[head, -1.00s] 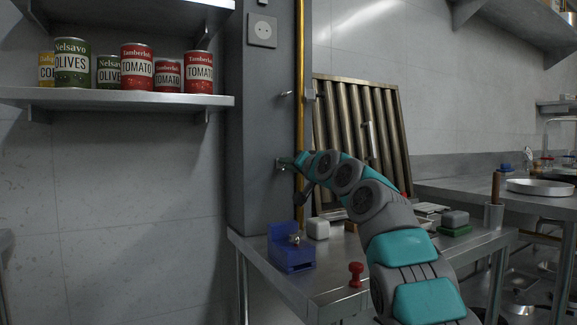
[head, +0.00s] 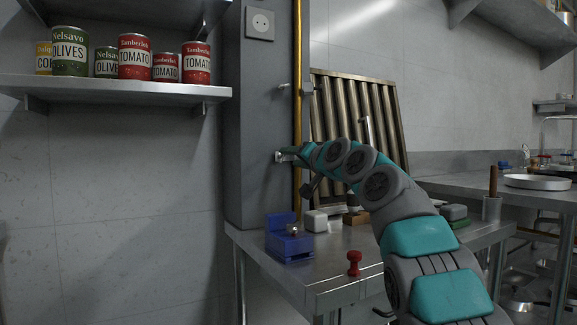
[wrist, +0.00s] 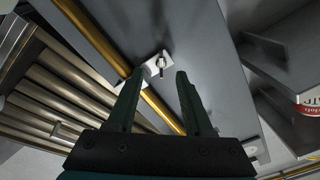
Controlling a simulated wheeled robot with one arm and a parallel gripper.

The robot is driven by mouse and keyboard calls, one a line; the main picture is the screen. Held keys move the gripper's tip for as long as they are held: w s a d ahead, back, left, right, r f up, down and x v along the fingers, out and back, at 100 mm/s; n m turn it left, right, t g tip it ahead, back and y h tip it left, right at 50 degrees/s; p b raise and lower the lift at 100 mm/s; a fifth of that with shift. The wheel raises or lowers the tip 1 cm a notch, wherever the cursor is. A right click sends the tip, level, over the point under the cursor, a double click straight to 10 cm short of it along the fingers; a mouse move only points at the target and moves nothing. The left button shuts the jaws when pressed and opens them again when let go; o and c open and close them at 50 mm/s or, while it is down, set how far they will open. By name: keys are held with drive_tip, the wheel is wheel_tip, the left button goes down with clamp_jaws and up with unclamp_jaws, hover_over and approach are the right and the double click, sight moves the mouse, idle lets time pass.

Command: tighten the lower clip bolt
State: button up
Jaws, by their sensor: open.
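The lower clip (head: 280,157) sits on the grey column beside the yellow gas pipe (head: 297,120). In the wrist view its bolt (wrist: 162,65) stands out from a small pale plate. My gripper (wrist: 161,76) is open, and the bolt shows between and just beyond its two fingertips; I cannot tell whether they touch it. In the head view my gripper (head: 286,154) is at the lower clip, and its fingertips are small and partly merge with the clip. The upper clip (head: 284,86) is higher on the same column.
Below the arm, a steel table (head: 325,276) carries a blue fixture (head: 288,243), a white block (head: 316,221) and a red knob-shaped piece (head: 354,262). A ribbed metal panel (head: 345,100) leans behind the arm. A shelf of cans (head: 110,88) is at left.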

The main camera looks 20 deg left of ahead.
drive_tip(key=b+v, duration=0.2)
drive_tip(key=v, duration=0.2)
drive_tip(key=shift+s+d, duration=0.2)
drive_tip(key=shift+c, duration=0.2)
